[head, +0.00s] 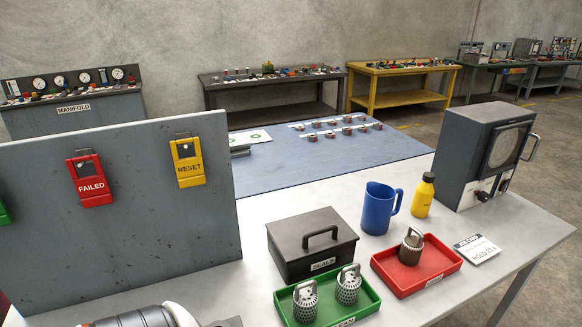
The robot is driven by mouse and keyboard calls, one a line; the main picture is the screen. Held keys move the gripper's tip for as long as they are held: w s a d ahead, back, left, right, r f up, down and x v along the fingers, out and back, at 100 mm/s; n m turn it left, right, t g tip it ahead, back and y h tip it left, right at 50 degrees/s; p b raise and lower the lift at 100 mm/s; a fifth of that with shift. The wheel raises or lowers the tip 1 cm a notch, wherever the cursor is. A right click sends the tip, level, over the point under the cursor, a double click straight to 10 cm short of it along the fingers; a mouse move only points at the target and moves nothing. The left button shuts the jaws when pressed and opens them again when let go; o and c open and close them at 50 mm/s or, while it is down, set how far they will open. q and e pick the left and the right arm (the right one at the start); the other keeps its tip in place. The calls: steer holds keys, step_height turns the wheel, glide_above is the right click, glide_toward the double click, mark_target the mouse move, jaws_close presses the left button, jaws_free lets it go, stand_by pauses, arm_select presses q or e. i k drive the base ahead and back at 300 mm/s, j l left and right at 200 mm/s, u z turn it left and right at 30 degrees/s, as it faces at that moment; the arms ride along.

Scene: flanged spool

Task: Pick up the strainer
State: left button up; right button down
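Two pale metal strainers with perforated bodies and loop handles stand in the green tray (364,305) at the bottom middle of the head view. One is the left strainer (305,302), the other the right strainer (347,288). A third, brown and dirty-looking strainer (411,250) with a grey loop handle stands in the red tray (447,269) to the right. Nothing is gripping any of the three.
A black lidded box (290,243) stands behind the green tray. A blue jug (378,212), yellow bottle (423,196), label card (476,249) and grey instrument (481,155) stand nearby. A tall grey panel (120,225) blocks the left. A rounded grey-white object (150,317) is cut off below.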

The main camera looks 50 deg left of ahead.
mark_target(304, 297)
steer(key=u, duration=1.5)
